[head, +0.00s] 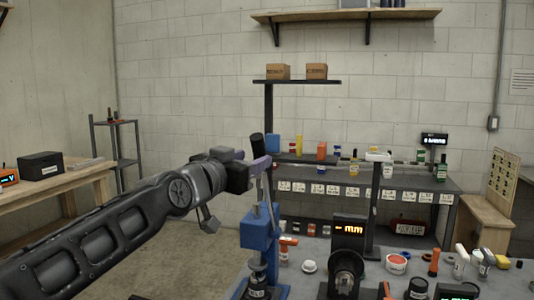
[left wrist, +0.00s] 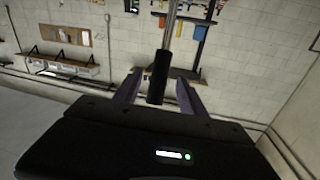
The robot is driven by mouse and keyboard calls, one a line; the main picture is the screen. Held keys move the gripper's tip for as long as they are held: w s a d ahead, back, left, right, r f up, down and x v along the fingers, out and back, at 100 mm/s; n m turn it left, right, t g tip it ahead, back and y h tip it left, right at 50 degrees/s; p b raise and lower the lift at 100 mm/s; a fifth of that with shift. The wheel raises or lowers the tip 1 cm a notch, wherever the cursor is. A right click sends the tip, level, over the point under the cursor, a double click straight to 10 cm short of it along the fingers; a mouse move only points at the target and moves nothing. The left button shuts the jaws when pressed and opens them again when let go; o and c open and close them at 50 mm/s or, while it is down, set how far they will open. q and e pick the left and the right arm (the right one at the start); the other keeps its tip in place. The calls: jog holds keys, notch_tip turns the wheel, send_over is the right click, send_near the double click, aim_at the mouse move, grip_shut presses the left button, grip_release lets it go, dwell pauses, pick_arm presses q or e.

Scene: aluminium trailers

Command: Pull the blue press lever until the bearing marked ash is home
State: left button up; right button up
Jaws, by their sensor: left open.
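The blue press (head: 260,236) stands at the near left edge of the bench, with a thin grey lever rod rising from it. My left gripper (head: 260,165) is at the top of this lever, its purple fingers apart. In the left wrist view, the lever's black grip (left wrist: 157,86) lies between the two open fingers (left wrist: 156,90), with a visible gap on at least one side; its metal rod (left wrist: 170,25) runs away upward. A dark labelled piece (head: 257,291) is at the foot of the press; I cannot read its mark. My right gripper is out of view.
A black display reading "-- mm" (head: 349,230) stands right of the press. Orange-handled tools, a red-rimmed tub (head: 397,262) and small bottles crowd the bench to the right. A wooden bench (head: 55,180) is at the left.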

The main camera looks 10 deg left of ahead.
aim_at(265, 153)
pick_arm(q)
jog(key=shift+w+d+r+p, duration=0.15)
jog(key=shift+w+p, duration=0.3)
jog(key=shift+w, duration=0.15)
jog(key=p+x, duration=0.3)
jog(key=x, duration=0.3)
jog(key=shift+w, duration=0.3)
jog(key=shift+c, duration=0.6)
grip_shut()
